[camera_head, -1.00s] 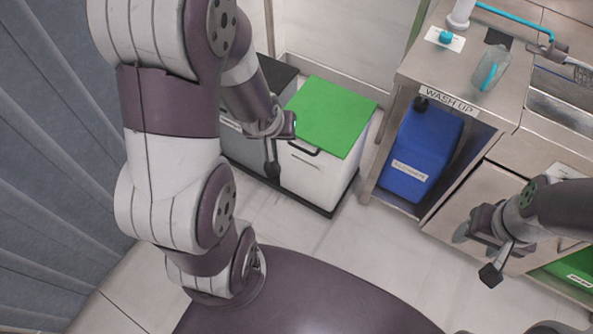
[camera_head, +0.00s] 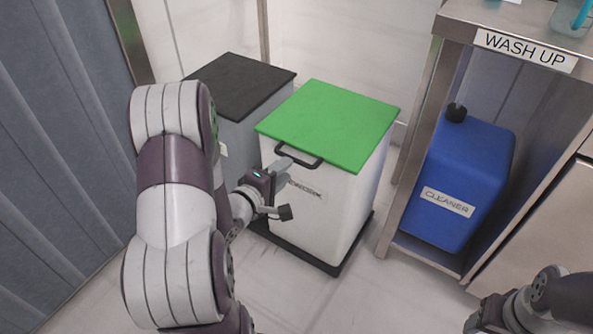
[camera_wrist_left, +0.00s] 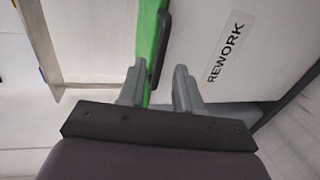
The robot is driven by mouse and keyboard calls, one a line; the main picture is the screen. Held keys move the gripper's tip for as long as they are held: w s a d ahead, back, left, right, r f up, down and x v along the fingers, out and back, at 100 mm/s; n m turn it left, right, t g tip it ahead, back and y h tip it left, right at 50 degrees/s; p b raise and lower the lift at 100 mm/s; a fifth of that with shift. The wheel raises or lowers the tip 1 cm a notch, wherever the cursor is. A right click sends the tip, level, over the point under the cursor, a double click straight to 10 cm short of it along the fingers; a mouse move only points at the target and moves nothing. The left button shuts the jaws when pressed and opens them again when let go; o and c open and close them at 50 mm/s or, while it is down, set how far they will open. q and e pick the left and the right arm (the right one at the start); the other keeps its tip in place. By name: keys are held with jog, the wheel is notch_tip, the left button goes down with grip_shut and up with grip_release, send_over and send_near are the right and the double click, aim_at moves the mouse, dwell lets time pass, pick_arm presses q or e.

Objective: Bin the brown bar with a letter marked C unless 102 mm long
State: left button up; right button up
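No brown bar shows in any view. A white bin with a shut green lid (camera_head: 330,122) stands in the middle of the head view. Its dark handle (camera_head: 299,156) is at the lid's front edge. In the left wrist view its front label (camera_wrist_left: 225,54) reads REWORK. My left gripper (camera_head: 284,170) is at the bin's front, close to the handle. In the left wrist view the left gripper's fingers (camera_wrist_left: 158,82) are apart with nothing between them; the handle (camera_wrist_left: 160,48) and green lid edge lie just beyond. My right gripper (camera_head: 487,318) is partly cut off at the lower right.
A grey bin with a black lid (camera_head: 238,85) stands left of the white bin. A blue cleaner container (camera_head: 462,180) sits under the wash-up counter (camera_head: 520,22) at right. A grey curtain (camera_head: 60,150) hangs at left. Floor is clear in front of the bins.

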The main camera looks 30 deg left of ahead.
aim_at(297, 160)
pick_arm(q)
jog(key=b+x, duration=0.2)
jog(key=x, duration=0.4)
jog(key=shift+w+f, duration=0.15)
jog(key=shift+w, duration=0.05)
pick_arm(e)
notch_tip(297, 160, down, 3)
jog(key=shift+f, duration=0.1)
